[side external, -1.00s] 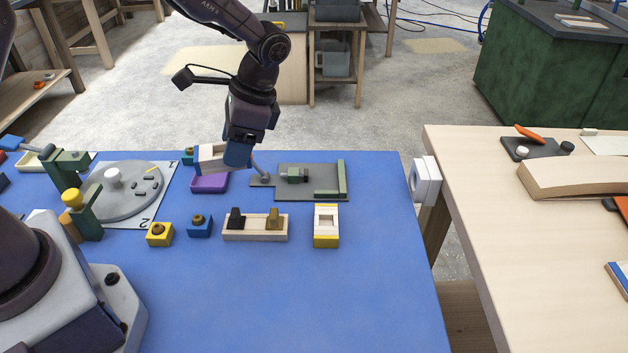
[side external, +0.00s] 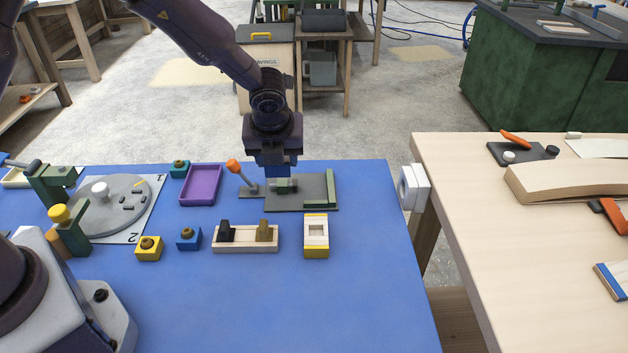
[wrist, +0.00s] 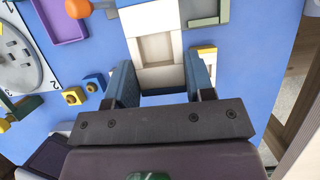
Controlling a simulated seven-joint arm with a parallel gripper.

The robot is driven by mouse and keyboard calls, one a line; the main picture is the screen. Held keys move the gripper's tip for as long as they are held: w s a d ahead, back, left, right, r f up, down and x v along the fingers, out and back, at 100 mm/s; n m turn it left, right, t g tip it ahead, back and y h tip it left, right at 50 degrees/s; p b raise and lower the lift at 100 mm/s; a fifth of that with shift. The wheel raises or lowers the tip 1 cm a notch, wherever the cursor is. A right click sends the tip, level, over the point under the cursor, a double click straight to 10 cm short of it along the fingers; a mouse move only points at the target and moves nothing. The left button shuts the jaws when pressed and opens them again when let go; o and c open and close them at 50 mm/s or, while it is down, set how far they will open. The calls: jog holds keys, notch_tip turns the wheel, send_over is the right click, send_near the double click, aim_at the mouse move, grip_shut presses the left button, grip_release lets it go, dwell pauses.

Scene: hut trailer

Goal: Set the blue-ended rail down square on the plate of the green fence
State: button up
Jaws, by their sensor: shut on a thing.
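My gripper (wrist: 162,85) is shut on the blue-ended rail (wrist: 156,48), a pale block with a recess in its face. In the wrist view the rail lies between the two blue-grey fingers and runs up the picture. In the side view my gripper (side external: 275,172) points down behind the left part of the dark plate (side external: 302,197) and hides the rail. The green fence (side external: 331,188) stands along the plate's right side, and a corner of it (wrist: 222,10) shows in the wrist view. I cannot tell the rail's height above the plate.
An orange-knobbed lever (side external: 233,167) rises at the plate's left, beside a purple tray (side external: 201,185). In front are a yellow-ended rail (side external: 316,250) and a wooden holder (side external: 246,247) with two pieces. The front of the blue table (side external: 300,310) is clear.

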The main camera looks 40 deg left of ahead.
jog(key=w+f, duration=0.2)
jog(key=w, duration=0.1)
jog(key=w+f, duration=0.2)
jog(key=f, duration=0.1)
jog(key=w+f, duration=0.2)
jog(key=w, duration=0.1)
jog(key=shift+w+d+f, duration=0.15)
jog(key=shift+w+d, duration=0.15)
jog(key=shift+w+f, duration=0.2)
jog(key=shift+f, duration=1.55)
jog(key=shift+f, duration=0.65)
jog(key=o, duration=0.9)
